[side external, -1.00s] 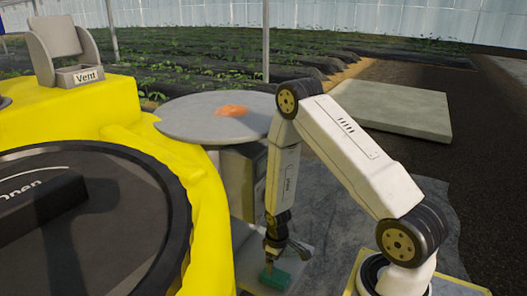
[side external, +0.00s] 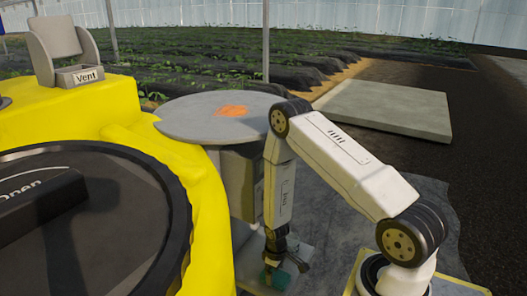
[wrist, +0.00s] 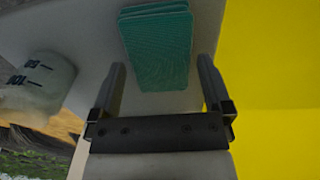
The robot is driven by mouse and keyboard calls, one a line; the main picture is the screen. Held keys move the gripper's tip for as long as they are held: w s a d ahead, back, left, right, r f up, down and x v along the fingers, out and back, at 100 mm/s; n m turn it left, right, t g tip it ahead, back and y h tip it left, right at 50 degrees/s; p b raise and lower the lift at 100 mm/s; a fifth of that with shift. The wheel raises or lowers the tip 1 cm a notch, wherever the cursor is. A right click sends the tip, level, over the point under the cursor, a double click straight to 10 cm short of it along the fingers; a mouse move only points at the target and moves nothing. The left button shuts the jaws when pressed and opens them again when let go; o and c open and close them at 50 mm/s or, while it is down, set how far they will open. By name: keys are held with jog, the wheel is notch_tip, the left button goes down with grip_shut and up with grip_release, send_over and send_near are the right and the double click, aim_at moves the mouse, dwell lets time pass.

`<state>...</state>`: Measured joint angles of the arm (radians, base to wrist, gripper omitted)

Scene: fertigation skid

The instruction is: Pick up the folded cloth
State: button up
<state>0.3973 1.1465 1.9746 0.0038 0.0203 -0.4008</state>
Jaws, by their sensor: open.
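The folded cloth is a green, layered, roughly rectangular stack (wrist: 157,40) in the upper middle of the wrist view, lying on a pale flat surface (wrist: 92,40). In the side external view the green cloth (side external: 277,279) is small, low in the picture, partly hidden by my gripper (side external: 286,261). In the wrist view my gripper (wrist: 161,68) is open, with one finger on each side of the cloth's near end. Nothing is held. I cannot tell whether the fingers touch the cloth or remain above it.
A translucent container with dark markings (wrist: 38,82) stands left of the cloth in the wrist view. A yellow body (wrist: 275,55) fills the right side. In the side external view, a grey round top (side external: 185,120) bearing an orange patch (side external: 232,111) stands behind my arm.

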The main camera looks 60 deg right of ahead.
aim_at(276, 275)
jog(key=shift+f, duration=1.1)
jog(key=c, duration=1)
jog(key=shift+o, duration=0.2)
jog(key=shift+r, duration=0.1)
jog(key=shift+s+r, duration=0.2)
jog(key=shift+r, duration=0.75)
notch_tip(276, 275, up, 5)
jog(key=shift+r, duration=0.2)
jog(key=s, duration=1.9)
jog(key=shift+s+f, duration=0.2)
jog(key=shift+s, duration=0.1)
